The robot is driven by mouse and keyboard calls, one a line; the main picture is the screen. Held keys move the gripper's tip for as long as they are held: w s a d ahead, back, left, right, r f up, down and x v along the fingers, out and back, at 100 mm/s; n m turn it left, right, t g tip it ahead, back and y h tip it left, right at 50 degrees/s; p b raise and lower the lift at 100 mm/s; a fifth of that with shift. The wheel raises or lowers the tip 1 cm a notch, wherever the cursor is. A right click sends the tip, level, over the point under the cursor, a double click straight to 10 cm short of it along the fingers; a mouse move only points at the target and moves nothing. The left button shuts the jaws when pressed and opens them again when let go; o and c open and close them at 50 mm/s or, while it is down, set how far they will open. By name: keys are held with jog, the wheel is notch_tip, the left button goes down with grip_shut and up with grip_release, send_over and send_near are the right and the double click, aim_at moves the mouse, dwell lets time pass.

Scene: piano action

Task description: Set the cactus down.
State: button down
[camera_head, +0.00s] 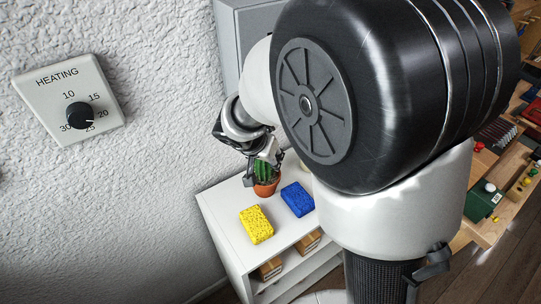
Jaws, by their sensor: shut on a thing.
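The cactus (262,172) is green and stands upright in a small terracotta pot (266,188). My gripper (262,160) is around the upper part of the cactus and shut on it. The pot is at the white shelf top, behind the yellow sponge; I cannot tell whether its base touches the surface. My arm covers much of the middle of the view.
On the white shelf unit (226,205), a yellow sponge (256,225) lies in front of the pot and a blue sponge (297,199) to its right. A heating dial (80,115) is on the wall. A cluttered wooden workbench (490,228) stands at right.

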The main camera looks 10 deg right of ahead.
jog(key=shift+f, duration=0.9)
jog(key=shift+w+d+f+b, duration=0.1)
jog(key=shift+w+f+b, duration=0.1)
jog(key=shift+b, duration=0.1)
jog(key=shift+s+r, duration=0.1)
jog(key=shift+r, duration=0.05)
jog(key=c, duration=1)
grip_release()
jog(key=shift+c, duration=0.2)
